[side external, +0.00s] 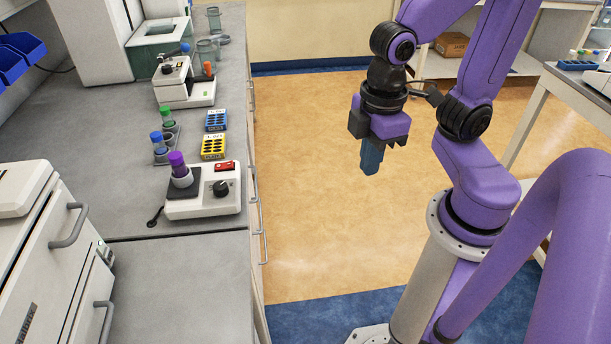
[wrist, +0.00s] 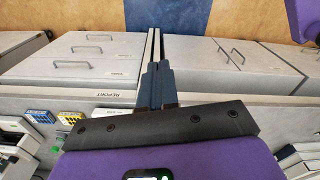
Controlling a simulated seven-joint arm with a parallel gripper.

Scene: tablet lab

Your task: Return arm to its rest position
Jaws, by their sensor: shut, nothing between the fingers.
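My gripper (side external: 371,158) hangs from my purple arm over the tan floor, to the right of the grey bench. It points down, with its blue fingers together and nothing between them. In the wrist view the gripper (wrist: 156,82) shows its fingers side by side and shut, with white drawer fronts beyond them. My gripper is clear of the bench and touches nothing that I can see.
The grey bench (side external: 130,205) holds a white device (side external: 203,197) with a purple-capped tube (side external: 178,164), a yellow rack (side external: 213,147) and a blue rack (side external: 215,121). A cardboard box (side external: 451,44) sits on a shelf behind. Open floor (side external: 320,200) lies between bench and arm.

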